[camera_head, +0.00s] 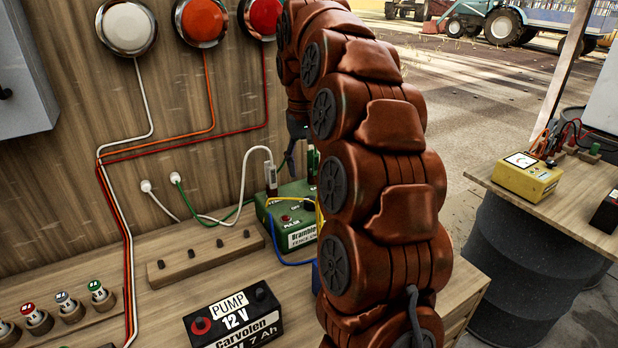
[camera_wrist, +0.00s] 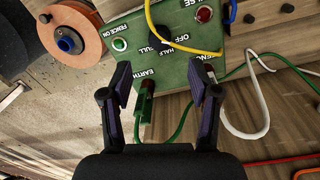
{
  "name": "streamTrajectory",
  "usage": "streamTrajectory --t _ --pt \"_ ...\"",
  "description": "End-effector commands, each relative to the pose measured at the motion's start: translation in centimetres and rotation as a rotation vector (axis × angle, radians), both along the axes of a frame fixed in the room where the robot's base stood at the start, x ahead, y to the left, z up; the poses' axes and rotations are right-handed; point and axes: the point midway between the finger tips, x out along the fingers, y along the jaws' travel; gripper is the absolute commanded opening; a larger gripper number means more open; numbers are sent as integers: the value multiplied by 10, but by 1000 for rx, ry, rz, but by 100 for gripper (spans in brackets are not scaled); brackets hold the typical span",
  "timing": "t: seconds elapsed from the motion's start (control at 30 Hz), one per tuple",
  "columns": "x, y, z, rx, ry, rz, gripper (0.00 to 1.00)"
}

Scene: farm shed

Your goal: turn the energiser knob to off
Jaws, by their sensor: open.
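The green energiser (camera_head: 268,208) stands on the bench in the head view, its right part hidden behind my arm. In the wrist view the energiser (camera_wrist: 185,75) shows its labelled face upside down, with OFF, HALF and FULL printed around a dark knob (camera_wrist: 160,38). A yellow lead curves across the face close to the knob. I cannot tell which label the knob points to. My gripper (camera_wrist: 161,80) is open, its fingers apart over the lower part of the face, and the knob lies beyond the fingertips.
A black battery (camera_head: 232,318) and a wooden strip with pegs (camera_head: 205,260) are on the bench. White and green leads run beside the energiser. An orange reel (camera_wrist: 70,35) is left in the wrist view. Another bench (camera_head: 560,200) stands right.

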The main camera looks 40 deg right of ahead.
Motion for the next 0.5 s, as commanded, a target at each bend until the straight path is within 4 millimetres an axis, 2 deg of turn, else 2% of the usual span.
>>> streamTrajectory --t 0.23,0.5 --pt "1 1 22 -1 -3 -1 61" --pt "0 2 29 0 1 1 61"
